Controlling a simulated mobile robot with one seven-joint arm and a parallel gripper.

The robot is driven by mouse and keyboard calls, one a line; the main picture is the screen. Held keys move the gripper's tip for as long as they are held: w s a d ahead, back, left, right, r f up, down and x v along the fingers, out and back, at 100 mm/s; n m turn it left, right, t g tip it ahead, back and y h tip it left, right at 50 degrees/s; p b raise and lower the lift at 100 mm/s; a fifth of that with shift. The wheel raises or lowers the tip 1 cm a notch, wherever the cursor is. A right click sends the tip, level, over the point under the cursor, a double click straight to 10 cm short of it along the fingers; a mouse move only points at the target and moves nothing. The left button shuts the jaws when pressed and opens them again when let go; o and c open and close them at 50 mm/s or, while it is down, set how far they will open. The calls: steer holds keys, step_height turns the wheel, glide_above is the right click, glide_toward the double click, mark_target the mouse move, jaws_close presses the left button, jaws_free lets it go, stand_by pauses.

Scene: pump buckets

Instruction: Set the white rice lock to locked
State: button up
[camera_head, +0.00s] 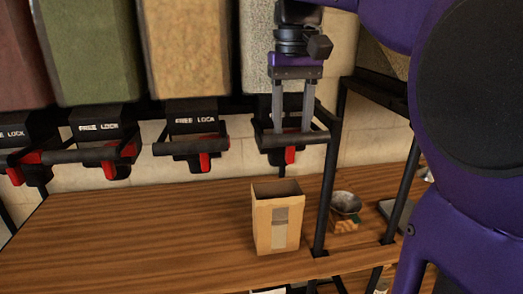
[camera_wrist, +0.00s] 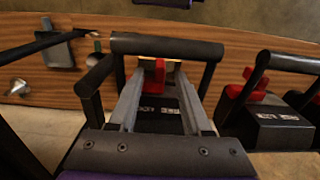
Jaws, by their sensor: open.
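The white rice bin (camera_head: 257,50) is the pale speckled one at the right end of the row. Its dispenser has a black handle bar and a red lock lever (camera_head: 290,155), which also shows in the wrist view (camera_wrist: 158,72). My gripper (camera_head: 292,131) points down at this dispenser with its fingers apart. In the wrist view the fingers (camera_wrist: 161,82) reach inside the handle frame, one on each side of the red lever. I cannot tell whether either finger touches it. The fingers partly hide the lock label (camera_wrist: 160,110), so the lever's setting is unclear.
More bins stand to the left: tan (camera_head: 185,45), green (camera_head: 85,50) and reddish brown (camera_head: 20,55), with similar levers. An open cardboard box (camera_head: 277,225) stands on the wooden counter (camera_head: 150,235) below. A black post (camera_head: 327,190) and a metal bowl (camera_head: 345,203) are to the right.

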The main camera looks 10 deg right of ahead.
mark_target(299, 147)
steer(key=shift+f+b, duration=0.4)
steer(key=shift+f, duration=1.4)
jaws_close()
